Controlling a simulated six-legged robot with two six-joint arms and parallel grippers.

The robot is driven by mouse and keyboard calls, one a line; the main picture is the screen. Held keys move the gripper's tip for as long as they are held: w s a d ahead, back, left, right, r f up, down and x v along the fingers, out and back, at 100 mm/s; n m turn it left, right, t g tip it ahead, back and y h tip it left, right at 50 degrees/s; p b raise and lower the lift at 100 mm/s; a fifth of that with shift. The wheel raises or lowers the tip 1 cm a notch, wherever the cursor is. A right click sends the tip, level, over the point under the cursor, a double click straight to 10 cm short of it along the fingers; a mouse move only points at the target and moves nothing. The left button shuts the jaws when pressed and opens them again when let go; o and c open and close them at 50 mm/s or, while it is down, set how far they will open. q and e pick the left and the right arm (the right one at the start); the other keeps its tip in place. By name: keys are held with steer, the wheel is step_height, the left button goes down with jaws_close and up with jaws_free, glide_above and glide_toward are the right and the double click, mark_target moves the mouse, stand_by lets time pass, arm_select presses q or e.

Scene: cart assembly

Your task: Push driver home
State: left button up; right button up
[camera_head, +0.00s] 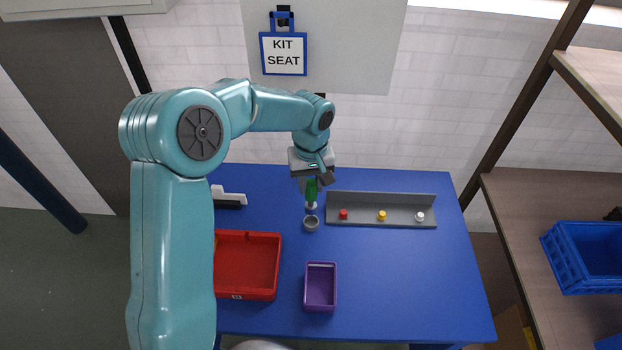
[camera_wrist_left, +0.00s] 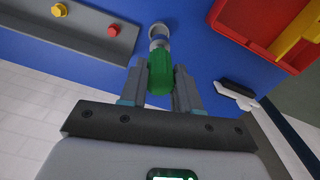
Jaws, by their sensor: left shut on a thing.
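The driver has a green handle (camera_head: 312,190) and a pale lower end. My left gripper (camera_head: 313,178) is shut on the green handle and holds it roughly upright over the blue table. In the left wrist view the green handle (camera_wrist_left: 160,76) sits between both fingers. A small round grey cup (camera_head: 311,223) stands on the table just in front of the driver's pale end. The cup (camera_wrist_left: 159,29) also shows past that end in the left wrist view. I cannot tell whether the two touch. My right gripper is not in view.
A grey rack (camera_head: 385,203) with red, yellow and white knobs lies right of the driver. A red tray (camera_head: 247,265) and a purple bin (camera_head: 320,287) stand nearer. A white and dark item (camera_head: 229,198) lies left. The table's right front is clear.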

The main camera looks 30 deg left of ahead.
mark_target(311, 194)
arm_select(q)
steer(key=shift+w+a, duration=0.15)
steer(key=shift+w, duration=0.1)
steer(key=shift+w+d+f, duration=0.1)
steer(key=shift+w+d, duration=0.15)
steer(key=shift+d, duration=0.1)
steer(key=shift+s+a, duration=0.3)
steer(key=shift+s, duration=0.1)
steer(key=shift+w+f+b, duration=0.15)
steer(key=shift+f+b, duration=0.2)
steer(key=shift+b, duration=0.15)
step_height(311, 194, down, 2)
steer(key=shift+d+f+b, duration=0.15)
steer(key=shift+f+b, duration=0.05)
steer(key=shift+b, duration=0.85)
steer(key=shift+s+f+b, duration=0.2)
steer(key=shift+f+b, duration=0.15)
steer(key=shift+w+f, duration=0.1)
steer(key=shift+f, duration=0.2)
steer(key=shift+w+f, duration=0.1)
steer(key=shift+w, duration=0.15)
steer(key=shift+s+b, duration=0.35)
steer(key=shift+s, duration=0.05)
steer(key=shift+w, duration=0.1)
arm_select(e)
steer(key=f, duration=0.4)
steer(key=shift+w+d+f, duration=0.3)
